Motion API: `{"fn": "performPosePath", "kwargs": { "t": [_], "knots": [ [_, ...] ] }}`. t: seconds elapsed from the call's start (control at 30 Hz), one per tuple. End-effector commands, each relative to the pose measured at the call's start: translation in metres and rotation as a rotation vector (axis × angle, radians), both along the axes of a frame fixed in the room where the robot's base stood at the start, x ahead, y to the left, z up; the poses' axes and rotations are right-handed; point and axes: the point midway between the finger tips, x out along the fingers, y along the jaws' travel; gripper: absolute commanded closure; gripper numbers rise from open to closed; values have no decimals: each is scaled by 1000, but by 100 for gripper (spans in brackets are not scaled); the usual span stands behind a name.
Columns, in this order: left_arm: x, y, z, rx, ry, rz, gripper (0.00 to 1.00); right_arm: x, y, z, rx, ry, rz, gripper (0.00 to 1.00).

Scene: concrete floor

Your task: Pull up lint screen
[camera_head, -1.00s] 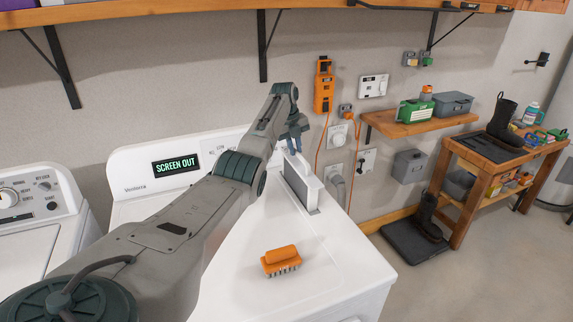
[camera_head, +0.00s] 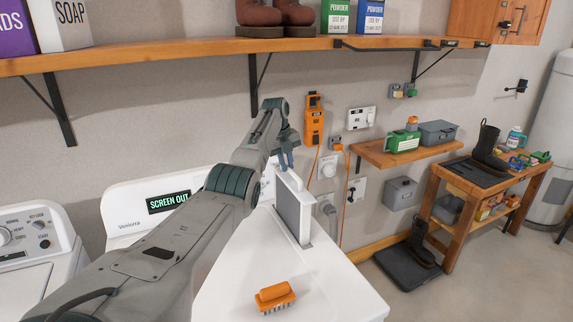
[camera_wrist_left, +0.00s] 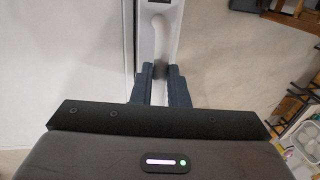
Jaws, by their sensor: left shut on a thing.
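The lint screen (camera_head: 294,212), a grey panel in a white frame, stands upright out of the slot in the top of the white dryer (camera_head: 290,290). Its lower end is hidden in the slot. My left gripper (camera_head: 287,163) is shut on the screen's white handle at the upper end. In the left wrist view, the fingers (camera_wrist_left: 160,85) close around the curved white handle (camera_wrist_left: 159,45). The dryer's display (camera_head: 168,201) reads SCREEN OUT. My right gripper is not in view.
An orange brush (camera_head: 274,295) lies on the dryer top near the front. A washer (camera_head: 30,250) stands at the left. A wooden wall shelf (camera_head: 200,52) runs above, with boxes and boots. A small shelf (camera_head: 400,152) and workbench (camera_head: 480,190) are at the right.

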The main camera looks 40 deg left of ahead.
Motion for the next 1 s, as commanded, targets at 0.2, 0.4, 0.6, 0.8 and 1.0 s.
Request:
{"fn": "performPosePath", "kwargs": {
  "t": [0.2, 0.4, 0.6, 0.8, 1.0],
  "knots": [
    [0, 1, 0, 2, -1, 0, 64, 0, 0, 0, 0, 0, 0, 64],
    [0, 0, 0, 1, 0, 0, 64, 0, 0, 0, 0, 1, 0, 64],
    [-2, 2, 11, 2, -3, 1, 64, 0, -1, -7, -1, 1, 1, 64],
    [-9, 6, 49, 2, -6, 2, 64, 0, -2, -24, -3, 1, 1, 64],
    [-15, 9, 87, 1, -4, 1, 64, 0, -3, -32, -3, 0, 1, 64]
  ]
}}
